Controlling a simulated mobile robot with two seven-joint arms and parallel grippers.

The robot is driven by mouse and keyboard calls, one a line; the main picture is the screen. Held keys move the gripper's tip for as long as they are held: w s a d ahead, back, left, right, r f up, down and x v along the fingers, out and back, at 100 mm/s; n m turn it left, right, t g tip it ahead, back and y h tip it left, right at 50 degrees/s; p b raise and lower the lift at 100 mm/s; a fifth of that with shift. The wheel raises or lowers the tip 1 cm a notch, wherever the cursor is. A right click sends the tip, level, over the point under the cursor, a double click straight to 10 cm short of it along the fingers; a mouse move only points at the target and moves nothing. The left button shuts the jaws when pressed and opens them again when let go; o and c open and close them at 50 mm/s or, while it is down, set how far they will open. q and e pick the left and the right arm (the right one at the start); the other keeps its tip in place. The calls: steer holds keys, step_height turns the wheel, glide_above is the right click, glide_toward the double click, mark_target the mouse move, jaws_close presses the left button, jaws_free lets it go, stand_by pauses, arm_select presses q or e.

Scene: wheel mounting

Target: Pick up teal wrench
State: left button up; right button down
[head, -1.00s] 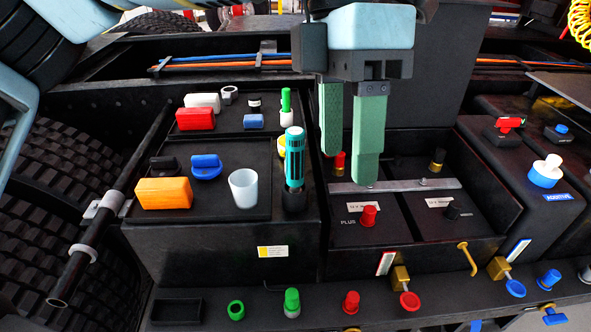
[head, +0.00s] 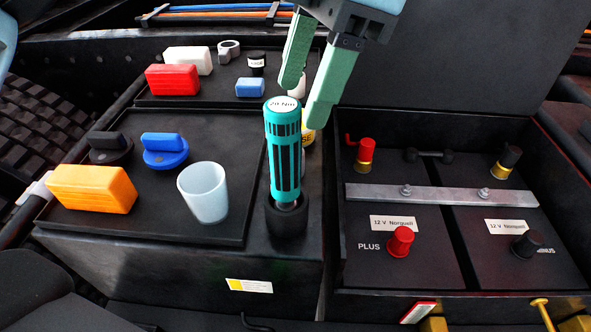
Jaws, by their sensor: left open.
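The teal wrench (head: 283,150) stands upright with its lower end in a black round holder (head: 287,219) at the right front of the black box top. Its top carries a white label. My left gripper (head: 302,105) is open and empty, with green fingers pointing down. The fingers show just above and behind the wrench's top in the picture; I cannot tell whether they touch it. My right gripper is not in view.
A white cup (head: 204,192), a blue knob (head: 165,150) and an orange block (head: 92,188) stand left of the wrench. A yellow-labelled item (head: 308,138) is partly hidden behind it. Battery terminals, including a red cap (head: 400,241), lie right.

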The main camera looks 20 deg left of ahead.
mark_target(284, 142)
arm_select(q)
steer(key=shift+s, duration=0.2)
steer(key=shift+s+a+f, duration=0.1)
steer(key=shift+s+f, duration=0.05)
steer(key=shift+f, duration=0.15)
steer(key=shift+w+x, duration=0.15)
steer(key=shift+x, duration=1.6)
steer(key=shift+w+x, duration=0.15)
steer(key=shift+x, duration=1.55)
steer(key=shift+a, duration=0.1)
jaws_close()
